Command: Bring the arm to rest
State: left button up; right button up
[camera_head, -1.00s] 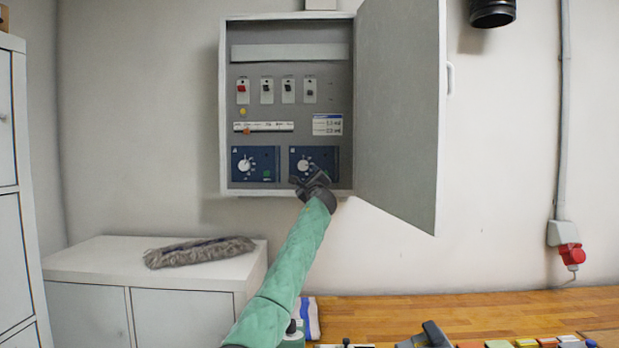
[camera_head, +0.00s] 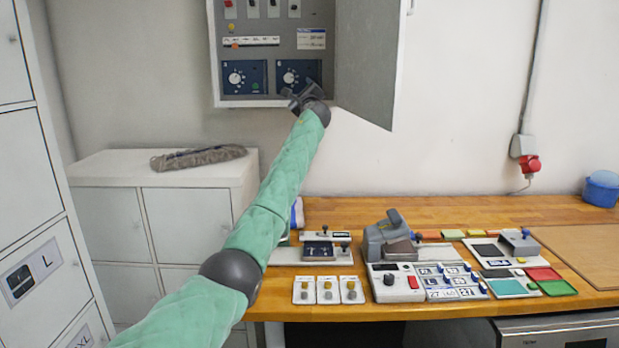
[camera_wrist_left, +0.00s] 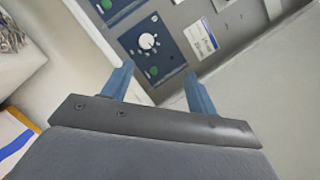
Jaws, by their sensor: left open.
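My left gripper (camera_head: 305,96) is at the end of my green-sleeved arm, in front of the lower edge of the open wall cabinet (camera_head: 215,60). It overlaps the lower right of the right-hand blue dial panel (camera_head: 286,72). In the left wrist view the gripper's two blue fingers (camera_wrist_left: 158,78) stand apart with nothing between them. A white dial (camera_wrist_left: 147,41) on a blue panel lies beyond the fingertips, apparently untouched. The left-hand blue dial panel (camera_head: 240,76) is clear of the gripper. My right gripper is not in view.
The cabinet door (camera_head: 366,70) hangs open to the right of the gripper. A wooden bench (camera_head: 400,212) with several devices and trays is below right. A white low cabinet (camera_head: 105,165) with a grey mop head (camera_head: 198,157) stands left. Bare wall lies between.

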pick_arm(q)
jog(key=s+a+r+n+g+y, duration=0.1)
jog(key=s+r+n+g, duration=0.1)
jog(key=s+r+n, duration=0.5)
jog(key=s+a+r+n+g, duration=0.15)
jog(key=s+n, duration=0.35)
jog(key=n, duration=0.5)
jog(key=s+a+f+n+g+h, duration=0.1)
jog(key=s+f+n+h, duration=0.15)
jog(key=s, duration=0.25)
jog(key=s+a+f+n+g+h, duration=0.1)
jog(key=s+a+f+g+h, duration=0.1)
jog(key=s+f, duration=1.1)
jog(key=s+a+f+g+h, duration=0.2)
jog(key=s+f, duration=0.4)
jog(key=f, duration=1.3)
jog(key=s+a+f+n+g+h, duration=0.1)
jog(key=s+a+f+g+h, duration=0.15)
jog(key=s+f, duration=1.05)
jog(key=s+a+f+g+y, duration=0.1)
jog(key=s+a+f+g, duration=0.2)
jog(key=s+f, duration=3.4)
jog(key=f+g, duration=0.1)
jog(key=g, duration=0.4)
jog(key=shift+s+f+g+y, duration=0.2)
jog(key=shift+s+g+y, duration=0.1)
jog(key=shift+s, duration=0.1)
